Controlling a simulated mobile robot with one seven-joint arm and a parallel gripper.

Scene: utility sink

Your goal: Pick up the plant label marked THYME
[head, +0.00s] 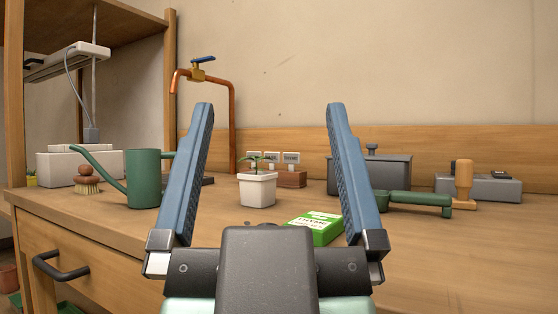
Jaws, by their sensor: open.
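Three small white plant labels stand upright in a wooden block (292,179) at the back of the counter. The right label (291,157) carries dark print that seems to read THYME, though it is very small. The middle label (271,156) and the left label (254,156) have print too small to read surely, and the potted plant partly covers them. My gripper (270,108) is open and empty, its blue fingers spread wide. It is in front of the labels and apart from them, which show between the fingers.
A white pot (257,189) with a seedling stands before the block. A green seed packet (315,228), printed THYME, lies nearer. A copper tap (232,115) rises behind. A green watering can (143,178) stands left; a grey box (388,172) and green-handled tool (420,199) are right.

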